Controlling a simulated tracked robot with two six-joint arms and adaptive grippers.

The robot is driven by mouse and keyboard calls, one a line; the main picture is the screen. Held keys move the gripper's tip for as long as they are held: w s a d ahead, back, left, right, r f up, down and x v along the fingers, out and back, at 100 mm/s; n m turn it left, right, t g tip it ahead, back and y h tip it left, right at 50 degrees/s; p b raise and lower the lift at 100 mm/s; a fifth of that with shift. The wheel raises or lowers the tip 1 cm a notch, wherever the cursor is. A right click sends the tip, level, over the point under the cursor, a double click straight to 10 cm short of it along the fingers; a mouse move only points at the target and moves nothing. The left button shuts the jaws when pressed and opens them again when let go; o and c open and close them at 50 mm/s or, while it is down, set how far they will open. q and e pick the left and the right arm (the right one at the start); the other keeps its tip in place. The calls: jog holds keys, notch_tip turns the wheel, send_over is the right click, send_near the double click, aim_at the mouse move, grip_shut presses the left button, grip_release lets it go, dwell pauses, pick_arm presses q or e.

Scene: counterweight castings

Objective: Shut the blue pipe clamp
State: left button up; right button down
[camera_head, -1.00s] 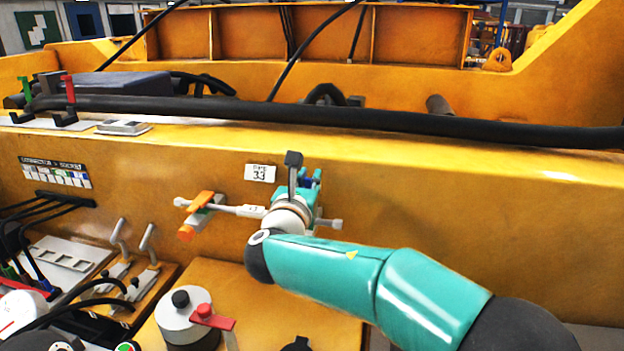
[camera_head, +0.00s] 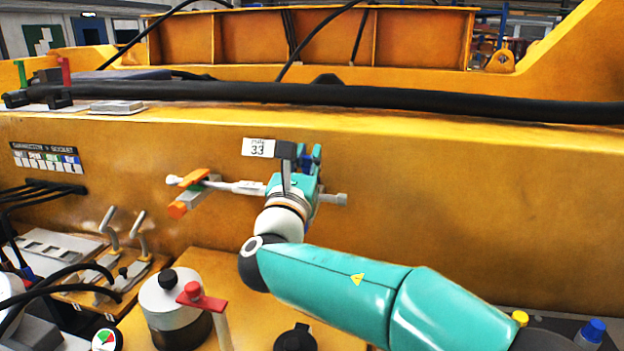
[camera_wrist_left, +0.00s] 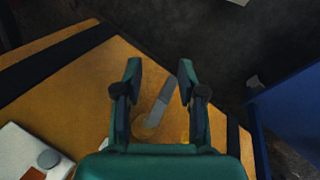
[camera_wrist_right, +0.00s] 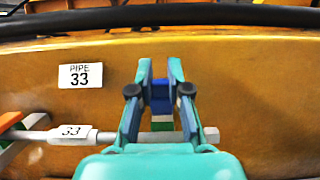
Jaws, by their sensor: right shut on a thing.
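A thin grey pipe (camera_head: 245,187) runs along the yellow wall below a tag reading PIPE 33. The blue pipe clamp (camera_wrist_right: 160,91) shows in the right wrist view as a blue part between my right fingers, with white and green parts below it. My right gripper (camera_wrist_right: 160,68) is shut on this blue part; the fingers hide much of the clamp. In the head view my right gripper (camera_head: 311,160) is at the right part of the pipe. My left gripper (camera_wrist_left: 159,66) is open and empty in its wrist view, with a blurred grey bar beyond its fingers.
An orange-handled clamp (camera_head: 184,202) with green and white parts sits at the pipe's left end. A thick black hose (camera_head: 350,95) lies along the ledge above. Levers (camera_head: 124,232) and a pot with a black knob (camera_head: 172,310) stand below left. The wall on the right is clear.

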jog(key=shift+s+f+t+b, duration=0.25)
jog(key=shift+f+t+b, duration=0.2)
jog(key=shift+b, duration=0.5)
jog(key=shift+a+r, duration=0.1)
jog(key=shift+r, duration=0.1)
pick_arm(q)
notch_tip(320, 180, down, 4)
jog(key=shift+r, duration=0.25)
pick_arm(e)
jog(key=c, duration=1.1)
grip_release()
jog(key=shift+s+r, duration=0.1)
jog(key=v, duration=1.2)
jog(key=shift+a+f, duration=0.1)
jog(key=shift+f, duration=0.2)
